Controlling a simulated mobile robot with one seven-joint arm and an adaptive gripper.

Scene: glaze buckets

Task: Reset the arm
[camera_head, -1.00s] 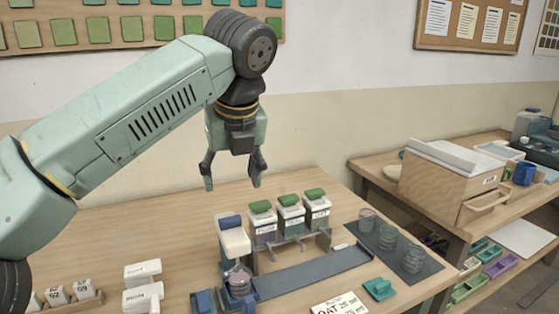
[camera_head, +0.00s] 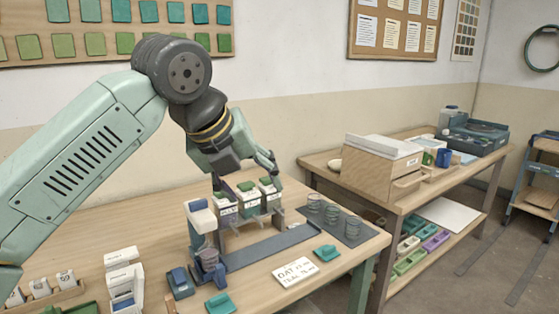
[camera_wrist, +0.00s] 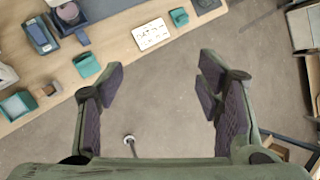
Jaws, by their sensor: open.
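My gripper (camera_head: 244,171) is in the air in front of the row of green-lidded glaze buckets (camera_head: 249,199) in the head view, hiding part of them. Its fingers are apart and nothing is between them. In the wrist view my gripper (camera_wrist: 158,88) is also open and empty, with bare floor showing between the fingers. The table's front edge lies beyond the fingertips there. Whether the gripper touches a bucket cannot be seen, but it appears clear of them.
A dispenser (camera_head: 203,245) stands left of the buckets. Glass cups stand on a dark mat (camera_head: 352,238) to the right. A written card (camera_head: 294,271) and a teal scoop (camera_head: 327,253) lie near the front edge. A second table with a wooden box (camera_head: 372,172) stands at right.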

